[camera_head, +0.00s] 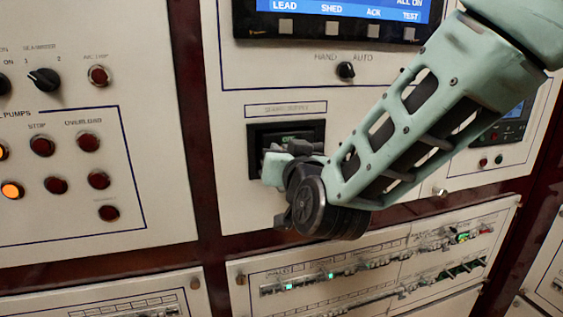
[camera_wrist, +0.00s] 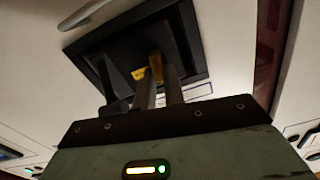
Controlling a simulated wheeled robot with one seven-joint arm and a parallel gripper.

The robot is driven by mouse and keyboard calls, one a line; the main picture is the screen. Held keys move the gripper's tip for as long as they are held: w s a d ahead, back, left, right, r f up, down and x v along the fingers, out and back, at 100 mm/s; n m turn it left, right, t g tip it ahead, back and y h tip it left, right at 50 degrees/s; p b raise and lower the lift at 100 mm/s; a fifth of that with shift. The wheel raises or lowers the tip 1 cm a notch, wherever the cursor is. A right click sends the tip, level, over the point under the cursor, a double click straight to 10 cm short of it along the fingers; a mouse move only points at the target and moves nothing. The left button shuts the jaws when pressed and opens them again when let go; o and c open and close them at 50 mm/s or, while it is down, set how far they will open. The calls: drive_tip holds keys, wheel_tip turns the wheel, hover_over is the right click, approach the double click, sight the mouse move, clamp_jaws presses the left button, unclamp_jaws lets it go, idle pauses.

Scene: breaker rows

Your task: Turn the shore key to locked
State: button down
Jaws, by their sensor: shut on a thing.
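A black recessed unit (camera_head: 253,160) sits in the cream panel under a small label that is too blurred to read. A bit of green lettering shows inside it. My gripper (camera_head: 277,160) reaches into this unit, and my wrist hides much of it. In the wrist view the unit is a black square frame (camera_wrist: 192,40). My gripper's two dark fingers (camera_wrist: 157,84) are close together inside it, shut on a small yellow part (camera_wrist: 156,66). Another yellow patch (camera_wrist: 140,73) shows beside it. I cannot tell for sure that this part is the shore key, or its position.
A display (camera_head: 340,12) with buttons and a HAND/AUTO knob (camera_head: 346,70) are above the unit. Indicator lamps and a selector knob (camera_head: 44,79) are on the left panel. Breaker rows (camera_head: 330,275) run below my wrist. A small meter (camera_head: 510,125) is behind my arm on the right.

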drive_tip(key=m+b, duration=0.1)
drive_tip(key=b, duration=0.1)
drive_tip(key=m+b, duration=0.3)
drive_tip(key=b, duration=0.1)
drive_tip(key=shift+d+f+m, duration=0.25)
drive_tip(key=shift+f+m, duration=0.05)
drive_tip(key=shift+f, duration=0.1)
drive_tip(key=m+b, duration=0.3)
drive_tip(key=b, duration=0.1)
drive_tip(key=shift+w+d+f+m+b, duration=0.1)
drive_tip(key=shift+d+f+m+b, duration=0.05)
drive_tip(key=shift+m+b, duration=0.25)
drive_tip(key=m+b, duration=0.3)
drive_tip(key=b, duration=0.1)
drive_tip(key=shift+d+f, duration=0.1)
drive_tip(key=shift+f, duration=0.05)
drive_tip(key=m+b, duration=0.4)
drive_tip(key=shift+m+b, duration=0.4)
drive_tip(key=c, duration=1.5)
unclamp_jaws()
drive_tip(key=v, duration=1.2)
drive_tip(key=shift+p, duration=0.35)
